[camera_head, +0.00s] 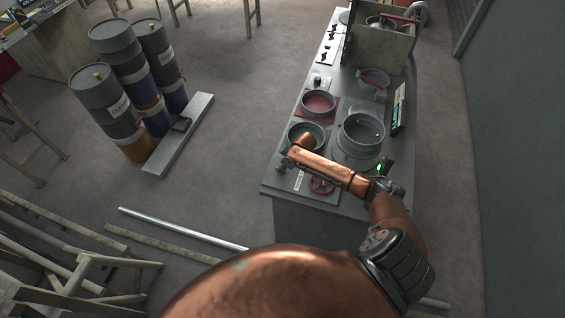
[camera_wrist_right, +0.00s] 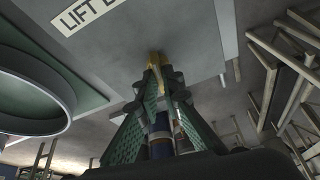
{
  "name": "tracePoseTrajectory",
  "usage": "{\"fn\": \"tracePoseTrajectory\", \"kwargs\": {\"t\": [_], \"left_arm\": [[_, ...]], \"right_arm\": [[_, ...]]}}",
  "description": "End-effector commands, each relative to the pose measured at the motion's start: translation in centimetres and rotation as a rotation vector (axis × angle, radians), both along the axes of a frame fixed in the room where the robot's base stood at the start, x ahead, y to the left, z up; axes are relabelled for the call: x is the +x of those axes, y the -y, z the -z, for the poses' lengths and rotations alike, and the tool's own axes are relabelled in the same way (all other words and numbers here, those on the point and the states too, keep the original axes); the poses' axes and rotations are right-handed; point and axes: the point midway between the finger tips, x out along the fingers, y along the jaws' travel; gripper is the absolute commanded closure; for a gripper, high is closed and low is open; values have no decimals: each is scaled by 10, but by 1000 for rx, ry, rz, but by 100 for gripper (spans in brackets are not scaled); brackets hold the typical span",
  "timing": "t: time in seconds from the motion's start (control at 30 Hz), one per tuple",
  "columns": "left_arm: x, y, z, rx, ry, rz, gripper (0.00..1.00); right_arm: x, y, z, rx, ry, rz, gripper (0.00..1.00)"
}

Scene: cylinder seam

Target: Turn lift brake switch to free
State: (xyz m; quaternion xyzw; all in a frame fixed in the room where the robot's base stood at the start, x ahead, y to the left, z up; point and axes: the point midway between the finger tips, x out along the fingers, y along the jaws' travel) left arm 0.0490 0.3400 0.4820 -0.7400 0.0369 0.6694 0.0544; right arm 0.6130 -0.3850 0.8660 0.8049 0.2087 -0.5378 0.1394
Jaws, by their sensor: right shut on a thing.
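The lift brake switch (camera_wrist_right: 154,62) is a small brass-yellow lever on the grey console top. It shows between my fingertips in the right wrist view, partly hidden by them. A white label (camera_wrist_right: 85,14) reading "LIFT B..." is beside it, cut off by the frame edge. My right gripper (camera_wrist_right: 160,82) has green fingers and is shut on the switch. In the head view the right gripper (camera_head: 284,162) is at the console's near left corner, and the switch is too small to read its setting. My left gripper is not in view.
The console (camera_head: 270,187) carries a red round dish (camera_head: 319,104), a grey ring (camera_head: 363,131) and a red handwheel (camera_head: 321,186) beneath my right arm. A box (camera_head: 380,48) stands at its far end. Several drums (camera_head: 103,97) stand on the floor to the left.

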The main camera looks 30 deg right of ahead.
Motion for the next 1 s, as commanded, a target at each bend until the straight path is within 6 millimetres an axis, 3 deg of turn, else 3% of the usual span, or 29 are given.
{"fn": "tracePoseTrajectory", "kwargs": {"t": [0.03, 0.1, 0.4, 0.7, 1.0], "left_arm": [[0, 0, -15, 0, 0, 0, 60], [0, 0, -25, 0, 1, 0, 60], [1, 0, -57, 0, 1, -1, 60], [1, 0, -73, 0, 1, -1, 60], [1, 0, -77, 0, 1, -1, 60]], "right_arm": [[-1, -2, -6, 2, -2, 45, 100], [-1, -2, -6, 2, -2, 112, 100], [-1, -3, -3, 1, -2, 368, 100], [-1, -4, -2, 0, -1, 535, 100], [0, -3, 0, -1, -1, 598, 100]]}}
